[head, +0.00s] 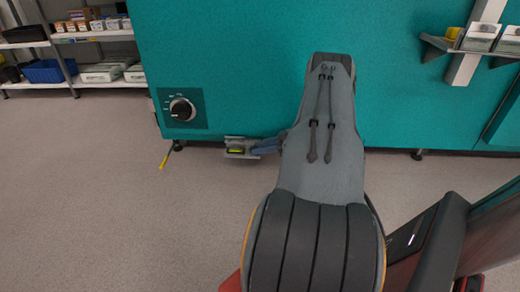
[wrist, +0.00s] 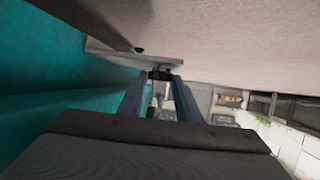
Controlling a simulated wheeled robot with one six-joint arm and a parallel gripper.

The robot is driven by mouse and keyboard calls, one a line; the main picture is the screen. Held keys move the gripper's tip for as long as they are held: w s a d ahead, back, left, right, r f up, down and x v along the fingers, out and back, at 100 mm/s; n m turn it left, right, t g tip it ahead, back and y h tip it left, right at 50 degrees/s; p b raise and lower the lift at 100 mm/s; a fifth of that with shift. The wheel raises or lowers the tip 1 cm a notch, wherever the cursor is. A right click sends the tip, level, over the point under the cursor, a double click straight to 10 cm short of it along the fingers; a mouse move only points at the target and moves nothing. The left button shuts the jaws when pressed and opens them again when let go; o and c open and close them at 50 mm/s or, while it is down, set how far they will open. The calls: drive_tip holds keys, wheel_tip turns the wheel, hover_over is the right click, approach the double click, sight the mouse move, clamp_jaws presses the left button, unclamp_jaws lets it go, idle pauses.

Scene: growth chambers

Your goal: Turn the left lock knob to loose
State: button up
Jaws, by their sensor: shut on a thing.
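My gripper (wrist: 160,82) has its two blue-grey fingers closed on a small black knob (wrist: 160,74) in the wrist view. I take this as the left lock knob; its setting cannot be read. The knob sits at a grey metal plate (wrist: 120,54) beside the teal cabinet. In the head view my gripper (head: 262,147) reaches left, low at the cabinet's bottom edge. Its tips are at a small grey bracket (head: 232,155) with a yellow-green strip (head: 236,150). The knob itself is not clear in the head view.
The teal cabinet (head: 235,65) fills the back. A black dial (head: 182,109) on a dark panel is up and left of the bracket. A yellow-tipped lever (head: 163,161) hangs below it. Small shelves (head: 440,42) are at right, a storage rack (head: 70,60) at left. The floor (head: 90,210) at left is clear.

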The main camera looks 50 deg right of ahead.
drive_tip(key=o, duration=1)
drive_tip(key=shift+o, duration=0.2)
drive_tip(key=p+v, duration=0.3)
drive_tip(key=v, duration=0.4)
drive_tip(key=shift+s+d+r+p, duration=0.2)
drive_tip(key=shift+s+p, duration=0.1)
